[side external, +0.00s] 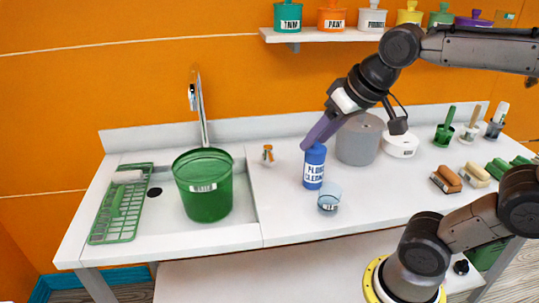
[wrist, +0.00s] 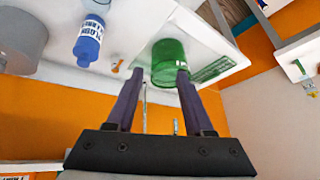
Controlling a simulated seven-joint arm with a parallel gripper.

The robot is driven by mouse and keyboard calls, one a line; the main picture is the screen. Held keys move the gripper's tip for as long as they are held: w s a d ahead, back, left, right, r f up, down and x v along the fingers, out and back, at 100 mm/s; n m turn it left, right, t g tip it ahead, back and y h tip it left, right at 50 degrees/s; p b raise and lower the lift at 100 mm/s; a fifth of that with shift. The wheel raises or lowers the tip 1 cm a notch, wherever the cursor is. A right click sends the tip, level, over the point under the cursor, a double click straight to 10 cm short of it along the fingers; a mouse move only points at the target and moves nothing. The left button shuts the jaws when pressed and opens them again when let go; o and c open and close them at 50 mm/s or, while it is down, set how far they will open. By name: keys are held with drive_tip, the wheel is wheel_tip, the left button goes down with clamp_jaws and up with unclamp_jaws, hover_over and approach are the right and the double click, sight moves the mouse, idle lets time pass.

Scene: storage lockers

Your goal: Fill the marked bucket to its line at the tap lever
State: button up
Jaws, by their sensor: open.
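The green bucket (side external: 203,197) with a white label stands upright in the sink basin, under the curved metal tap (side external: 200,105). It also shows in the wrist view (wrist: 166,62), partly behind a finger. I cannot make out a fill line or any water. A small orange-and-grey fitting (side external: 268,154), perhaps the tap lever, stands on the counter right of the basin; it also shows in the wrist view (wrist: 117,66). My gripper (side external: 308,146) is open and empty, above the counter right of the fitting. The wrist view shows its two purple fingers (wrist: 156,72) apart with nothing held.
A blue cleaner bottle (side external: 314,170) overlaps my fingertips in the side view but is clear of them in the wrist view. A clear cup (side external: 329,197), grey cylinder (side external: 360,140) and brushes stand right. A green rack (side external: 120,205) lies left; a shelf of jars (side external: 330,36) hangs above.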

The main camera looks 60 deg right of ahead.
drive_tip(key=w+d+m+g, duration=0.15)
drive_tip(key=w+d, duration=0.25)
drive_tip(key=w, duration=0.7)
drive_tip(key=m+g, duration=0.4)
hover_over(272, 158)
drive_tip(key=a, duration=0.1)
drive_tip(key=shift+h, duration=0.3)
drive_tip(key=f, duration=1.7)
drive_tip(key=shift+s+f, duration=0.2)
drive_tip(key=shift+f, duration=0.1)
drive_tip(key=shift+s+d+f, duration=0.1)
drive_tip(key=shift+d+f, duration=0.05)
drive_tip(key=shift+f, duration=0.25)
drive_tip(key=shift+w+d+f, duration=0.1)
drive_tip(key=shift+f, duration=0.95)
drive_tip(key=shift+w+d+f, duration=0.1)
drive_tip(key=shift+w+f, duration=0.05)
drive_tip(key=shift+f, duration=0.9)
drive_tip(key=shift+w+d+f, duration=0.1)
drive_tip(key=shift+f, duration=0.95)
clamp_jaws()
